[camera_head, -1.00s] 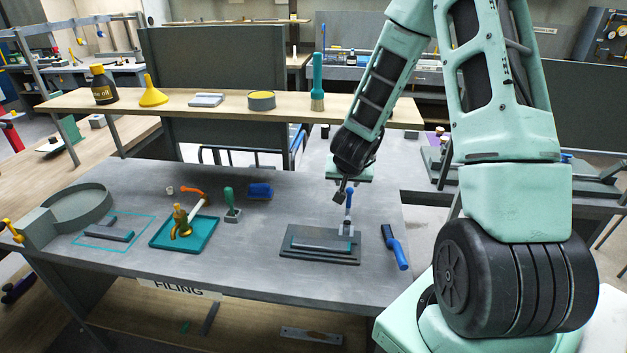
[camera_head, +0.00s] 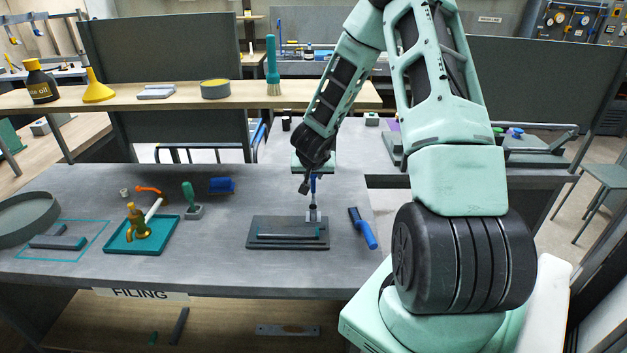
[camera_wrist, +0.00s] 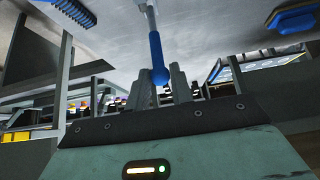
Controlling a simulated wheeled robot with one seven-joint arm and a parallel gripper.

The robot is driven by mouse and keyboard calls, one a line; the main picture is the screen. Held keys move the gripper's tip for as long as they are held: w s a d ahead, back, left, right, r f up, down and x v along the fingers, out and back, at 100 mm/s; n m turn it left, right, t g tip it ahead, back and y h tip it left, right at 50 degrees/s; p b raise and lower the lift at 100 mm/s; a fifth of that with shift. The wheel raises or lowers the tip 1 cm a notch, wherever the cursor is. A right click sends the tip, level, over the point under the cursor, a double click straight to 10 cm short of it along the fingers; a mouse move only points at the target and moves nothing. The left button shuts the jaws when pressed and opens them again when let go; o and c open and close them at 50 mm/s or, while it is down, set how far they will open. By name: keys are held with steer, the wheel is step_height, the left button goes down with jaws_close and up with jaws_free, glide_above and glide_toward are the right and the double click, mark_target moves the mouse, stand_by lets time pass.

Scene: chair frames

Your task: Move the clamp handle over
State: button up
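The clamp handle (camera_head: 313,187) is a blue upright lever on a pale metal clamp at the back of a dark grey fixture plate (camera_head: 262,243). My gripper (camera_head: 307,184) points down from above, right at the handle's top. In the wrist view, the blue handle (camera_wrist: 156,50) runs down to its rounded end between the grey fingers of my gripper (camera_wrist: 164,82). The fingers look apart, with the handle's end between them; firm contact is not visible.
A blue-handled brush (camera_head: 363,230) lies right of the plate. Left are a teal tray (camera_head: 117,246) with a hammer and a brass item, a green-handled stamp (camera_head: 192,205) and a blue brush (camera_head: 221,185). A wooden shelf (camera_head: 330,96) crosses behind. The bench between tray and plate is clear.

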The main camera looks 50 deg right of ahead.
steer(key=shift+w+d+r, duration=0.1)
steer(key=shift+r, duration=0.05)
steer(key=shift+w+d, duration=0.25)
steer(key=shift+d, duration=0.05)
steer(key=shift+w+d+f+p, duration=0.25)
steer(key=shift+w+d+p, duration=0.5)
steer(key=shift+d, duration=0.15)
steer(key=shift+w+d+f, duration=0.35)
steer(key=shift+w+d, duration=0.15)
steer(key=shift+d, duration=0.1)
steer(key=shift+w+d+f, duration=0.35)
steer(key=shift+w+d, duration=0.1)
steer(key=shift+d, duration=0.1)
